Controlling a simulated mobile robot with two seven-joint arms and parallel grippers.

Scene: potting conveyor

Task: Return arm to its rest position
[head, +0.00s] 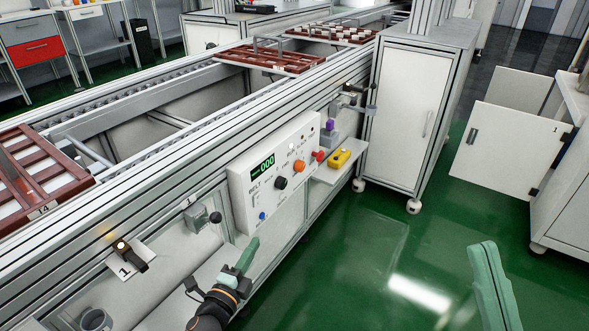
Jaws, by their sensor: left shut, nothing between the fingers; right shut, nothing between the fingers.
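My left gripper (253,243) comes in from the bottom, with a dark wrist and green fingers. It is shut and empty, pointing up and right just below the white control box (275,170). In this view I cannot tell whether it touches the box or is apart from it. My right gripper (483,246) shows as green fingers at the bottom right, over the green floor. It is shut and empty, and its wrist is out of frame.
The conveyor frame (180,160) runs diagonally, carrying red-brown trays (270,62). A small shelf (329,172) holds a yellow pendant (340,158). A lever-like fitting (203,217) sits left of the box. A white cabinet (404,110) stands behind; open floor (390,240) lies between the grippers.

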